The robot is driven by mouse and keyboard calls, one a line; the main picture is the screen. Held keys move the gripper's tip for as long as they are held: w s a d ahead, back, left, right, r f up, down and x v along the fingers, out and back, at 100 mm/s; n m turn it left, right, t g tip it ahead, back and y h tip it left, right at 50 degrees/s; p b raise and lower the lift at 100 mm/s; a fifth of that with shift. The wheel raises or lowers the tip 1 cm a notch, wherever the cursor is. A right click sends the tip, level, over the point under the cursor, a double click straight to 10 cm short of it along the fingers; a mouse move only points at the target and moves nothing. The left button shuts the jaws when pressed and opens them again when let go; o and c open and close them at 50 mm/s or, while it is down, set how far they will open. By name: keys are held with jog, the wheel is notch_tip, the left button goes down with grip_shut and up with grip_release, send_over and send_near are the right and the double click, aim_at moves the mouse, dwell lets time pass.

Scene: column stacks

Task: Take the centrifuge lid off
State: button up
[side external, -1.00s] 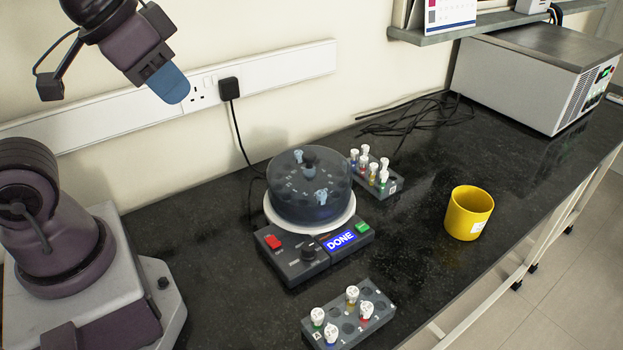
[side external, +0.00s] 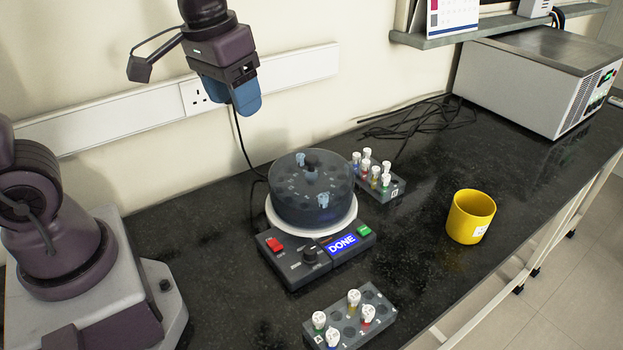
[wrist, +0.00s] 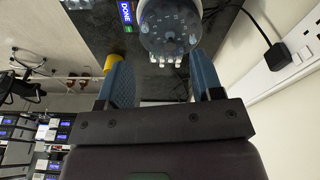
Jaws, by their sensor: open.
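The centrifuge (side external: 313,246) stands on the dark bench, with a grey base, a white rim and a blue display reading DONE. Its smoky see-through lid (side external: 292,208) sits on top, with a dark knob (side external: 311,160) at its centre. Tubes show through the lid. The lid also shows in the wrist view (wrist: 168,22), beyond the fingers. My gripper (side external: 245,104) is above the lid and to its left in the side view, apart from it. In the wrist view my gripper (wrist: 165,82) has its two blue fingers spread wide with nothing between them.
A tube rack (side external: 393,190) stands close behind the centrifuge on the right. Another rack (side external: 378,308) with capped tubes stands in front. A shelf (side external: 470,30) and a grey box-shaped machine (side external: 530,75) are at the back.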

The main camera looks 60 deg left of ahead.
jog(key=w+a+f+n+g, duration=0.3)
jog(key=w+f+n, duration=0.45)
jog(key=w, duration=0.55)
jog(key=n, duration=0.5)
send_over(311, 158)
jog(key=shift+t, duration=0.4)
jog(key=f, duration=0.6)
jog(key=shift+a, duration=0.35)
jog(key=shift+d+f, duration=0.2)
jog(key=shift+f, duration=1.2)
jog(key=shift+d+f, duration=0.15)
jog(key=shift+f, duration=1.2)
grip_shut()
notch_tip(311, 158, up, 10)
jog(key=shift+r, duration=0.25)
